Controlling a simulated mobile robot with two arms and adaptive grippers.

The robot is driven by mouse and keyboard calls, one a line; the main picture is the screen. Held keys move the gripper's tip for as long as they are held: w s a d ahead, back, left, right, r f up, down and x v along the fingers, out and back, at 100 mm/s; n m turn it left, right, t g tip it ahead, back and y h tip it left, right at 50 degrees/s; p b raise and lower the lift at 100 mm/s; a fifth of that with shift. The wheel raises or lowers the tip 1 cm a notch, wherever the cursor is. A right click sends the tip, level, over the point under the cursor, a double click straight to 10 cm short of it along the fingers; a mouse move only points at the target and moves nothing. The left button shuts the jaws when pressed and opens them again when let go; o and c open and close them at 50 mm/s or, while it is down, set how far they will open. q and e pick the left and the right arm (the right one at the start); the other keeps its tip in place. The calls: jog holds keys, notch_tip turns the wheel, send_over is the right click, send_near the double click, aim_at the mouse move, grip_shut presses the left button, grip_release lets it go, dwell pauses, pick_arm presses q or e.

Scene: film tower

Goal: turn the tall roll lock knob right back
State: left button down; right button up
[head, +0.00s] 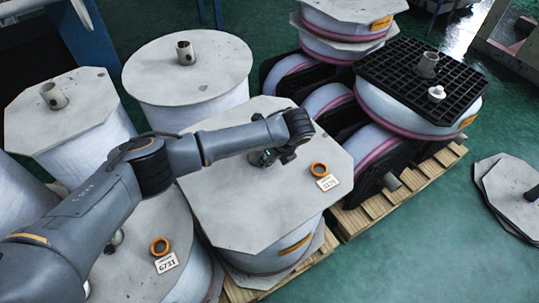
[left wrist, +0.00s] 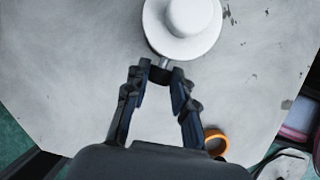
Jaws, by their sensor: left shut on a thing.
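The tall roll (head: 240,205) has a pale grey eight-sided top plate, which fills much of the left wrist view (left wrist: 70,60). A white round flanged cap (left wrist: 183,25) sits on the plate. A short grey peg, seemingly the lock knob (left wrist: 163,63), sticks out from the cap's near side. My left gripper (left wrist: 161,74) is shut on this knob, with a fingertip on each side. In the head view my left gripper (head: 270,156) is low over the plate and hides the cap and knob. My right gripper is not in view.
An orange ring (head: 318,169) and a number tag (head: 327,183) lie on the plate near its right edge. Other rolls stand close by at the left and back. A black grid pallet (head: 400,75) with a white cap (head: 437,93) is at right. Green floor is open at lower right.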

pick_arm(q)
jog(key=p, duration=0.1)
jog(key=h+p, duration=0.1)
jog(key=t+h+p, duration=0.1)
jog(key=shift+s+a+r+n+p, duration=0.2)
jog(key=shift+s+a+n+p, duration=0.1)
jog(key=shift+p, duration=0.1)
jog(key=shift+a+f+t+h+p, duration=0.1)
jog(key=shift+f+t+h+p, duration=0.05)
jog(key=shift+t+h+p, duration=0.45)
jog(key=shift+f+n+t+h, duration=0.1)
jog(key=shift+n+t+h, duration=0.25)
jog(key=shift+h, duration=0.35)
jog(key=c, duration=1.1)
grip_release()
jog(key=v, duration=1.2)
jog(key=shift+a, duration=0.2)
jog(key=shift+s+f, duration=0.1)
jog(key=shift+f, duration=0.05)
